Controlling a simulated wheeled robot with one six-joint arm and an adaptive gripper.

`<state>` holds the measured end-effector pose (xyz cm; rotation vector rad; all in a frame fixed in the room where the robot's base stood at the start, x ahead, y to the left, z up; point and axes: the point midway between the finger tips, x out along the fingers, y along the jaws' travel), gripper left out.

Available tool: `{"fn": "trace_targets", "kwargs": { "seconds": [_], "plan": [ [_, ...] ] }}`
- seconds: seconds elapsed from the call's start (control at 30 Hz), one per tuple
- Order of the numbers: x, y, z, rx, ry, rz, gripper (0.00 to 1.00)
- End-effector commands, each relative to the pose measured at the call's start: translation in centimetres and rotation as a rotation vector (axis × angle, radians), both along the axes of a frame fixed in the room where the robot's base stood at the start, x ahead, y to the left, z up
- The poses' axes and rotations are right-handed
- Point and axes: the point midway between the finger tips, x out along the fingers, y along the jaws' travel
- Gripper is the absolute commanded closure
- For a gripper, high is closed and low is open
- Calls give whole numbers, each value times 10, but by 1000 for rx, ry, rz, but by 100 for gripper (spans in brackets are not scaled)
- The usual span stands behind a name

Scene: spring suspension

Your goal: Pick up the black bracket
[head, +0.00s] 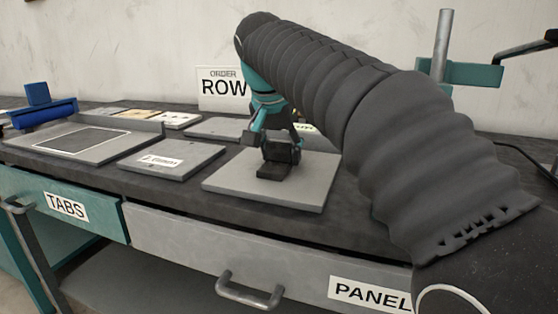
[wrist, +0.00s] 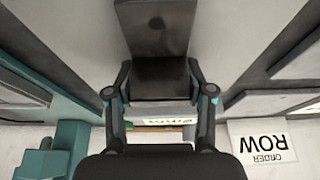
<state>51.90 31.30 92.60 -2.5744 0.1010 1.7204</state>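The black bracket (head: 272,170) is L-shaped, with a flat foot on a light grey plate (head: 310,195) and an upright part under my gripper. My gripper (head: 282,145) is low over the plate at the bracket's upright part. In the wrist view, my gripper (wrist: 160,75) has one finger on each side of the bracket, very close to its edges. Whether the fingers press on it cannot be told.
A labelled grey plate (head: 195,165) and a tray with a dark inset (head: 75,145) are to the left. A blue part (head: 40,110) stands at the far left. A ROW sign (head: 222,90) stands behind. A teal fixture with a post (head: 460,72) is at the back right.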

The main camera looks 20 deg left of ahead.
Motion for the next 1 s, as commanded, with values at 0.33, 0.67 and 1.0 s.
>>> {"fn": "trace_targets", "kwargs": {
  "seconds": [0.33,0.67,1.0],
  "plan": [
    [0,0,0,0,0,0,98],
    [0,0,23,2,-3,1,98],
    [-4,-43,67,2,-4,-6,98]
  ]
}}
